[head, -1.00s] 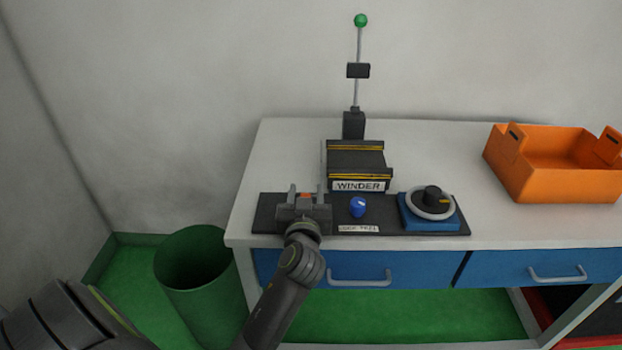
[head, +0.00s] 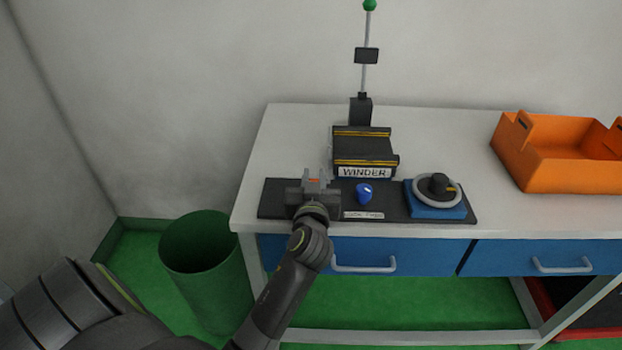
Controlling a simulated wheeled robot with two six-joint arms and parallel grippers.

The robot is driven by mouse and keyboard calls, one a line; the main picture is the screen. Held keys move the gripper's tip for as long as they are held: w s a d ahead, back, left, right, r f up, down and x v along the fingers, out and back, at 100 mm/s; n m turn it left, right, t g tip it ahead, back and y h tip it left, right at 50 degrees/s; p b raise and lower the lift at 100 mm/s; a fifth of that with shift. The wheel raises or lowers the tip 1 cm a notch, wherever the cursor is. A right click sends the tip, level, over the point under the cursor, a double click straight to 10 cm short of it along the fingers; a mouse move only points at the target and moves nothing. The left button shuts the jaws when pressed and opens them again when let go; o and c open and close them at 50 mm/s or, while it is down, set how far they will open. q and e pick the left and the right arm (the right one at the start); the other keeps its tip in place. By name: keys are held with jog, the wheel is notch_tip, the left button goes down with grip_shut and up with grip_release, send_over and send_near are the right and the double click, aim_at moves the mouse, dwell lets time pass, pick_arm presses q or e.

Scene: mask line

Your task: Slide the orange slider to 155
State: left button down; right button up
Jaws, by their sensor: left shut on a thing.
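The orange slider (head: 314,181) shows as a small orange patch on the left part of the dark control panel (head: 388,212). My left gripper (head: 315,176) reaches over the panel from the front and is shut on the orange slider. The gripper body hides most of the slider, its track and any scale, so I cannot read its value. My right gripper is not in view.
A blue knob (head: 365,193) sits just right of my gripper. A black dial on a blue base (head: 437,213) is further right. The winder (head: 364,150) stands behind, with an upright rod. An orange crate (head: 560,172) is at right; a green bin (head: 205,262) stands left of the bench.

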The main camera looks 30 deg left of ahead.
pick_arm(q)
jog(key=shift+w+d+f, duration=0.1)
jog(key=shift+w+d, duration=0.2)
jog(key=shift+d, duration=0.15)
jog(key=shift+w+d, duration=0.15)
jog(key=shift+d, duration=0.1)
jog(key=c, duration=1.2)
grip_release()
jog(key=shift+a, duration=0.1)
jog(key=shift+c, duration=0.2)
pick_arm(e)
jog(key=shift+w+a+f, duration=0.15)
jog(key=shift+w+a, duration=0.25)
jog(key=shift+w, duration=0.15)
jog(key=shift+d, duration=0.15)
